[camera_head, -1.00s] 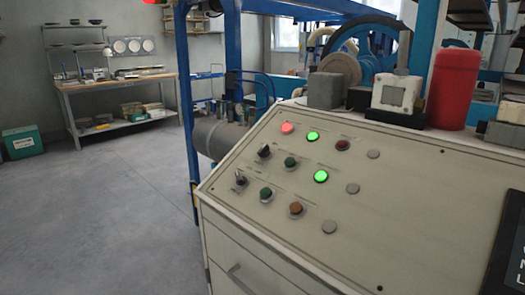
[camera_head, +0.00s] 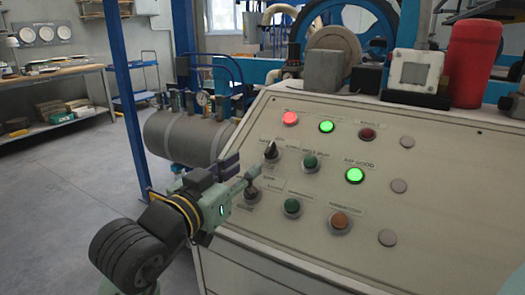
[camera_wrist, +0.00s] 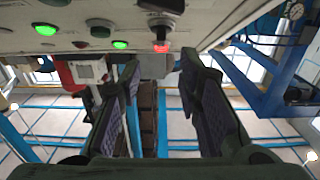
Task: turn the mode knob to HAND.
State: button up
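Two black selector knobs sit at the left of the sloped cream control panel (camera_head: 330,255). The upper knob (camera_head: 271,149) has small labels around it that are hard to read; its pointer stands roughly upright. The lower knob (camera_head: 252,192) is close beside my gripper (camera_head: 243,171) and partly hidden by it. I cannot read for certain which knob is the mode knob. My gripper reaches in from the lower left, left of and below the upper knob. In the wrist view its two dark fingers are wide apart with nothing between them (camera_wrist: 160,72).
A lit red lamp (camera_head: 290,118) and lit green lamps (camera_head: 326,126) are on the panel, with green (camera_head: 292,206) and orange (camera_head: 340,221) buttons nearby. A red cylinder (camera_head: 475,63) stands on the panel's back ledge. A grey tank (camera_head: 187,135) lies behind the panel's left edge.

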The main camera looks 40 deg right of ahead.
aim_at(270, 147)
jog(key=p+x, duration=0.1)
jog(key=x, duration=0.8)
jog(key=shift+w+d+p, duration=0.2)
jog(key=shift+d+p, duration=0.1)
jog(key=shift+d, duration=0.05)
jog(key=shift+c, duration=0.6)
jog(key=shift+s, duration=0.1)
grip_shut()
